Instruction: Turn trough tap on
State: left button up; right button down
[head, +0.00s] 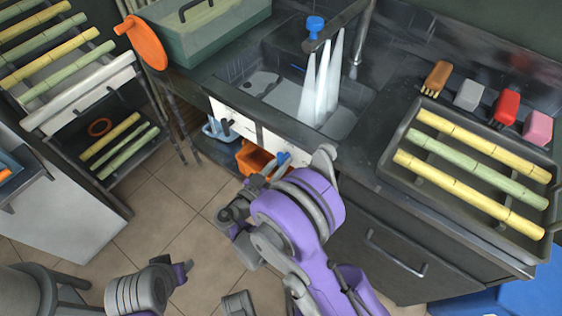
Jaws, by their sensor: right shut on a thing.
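A small blue tap handle (283,158) shows at the lower front of the sink trough (345,122), by the white front panel. My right gripper (272,170) is at this handle and shut on it; the wrist hides part of the contact. A second blue knob (315,25) sits on the bar above the trough, and white streams of water (322,85) fall from that bar into the trough. My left gripper (184,271) is low over the floor at the bottom left, away from the trough; its fingers are too small to read.
An orange container (254,158) and a light-blue one (218,130) stand under the trough front. A dark tray (392,165) with cane sticks lies on the counter at right, near sponges and a brush. A cane rack stands at left. The tiled floor (165,205) is clear between.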

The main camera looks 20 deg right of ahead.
dwell(0.6)
jog(key=c, duration=0.7)
grip_release()
jog(key=shift+o, duration=0.2)
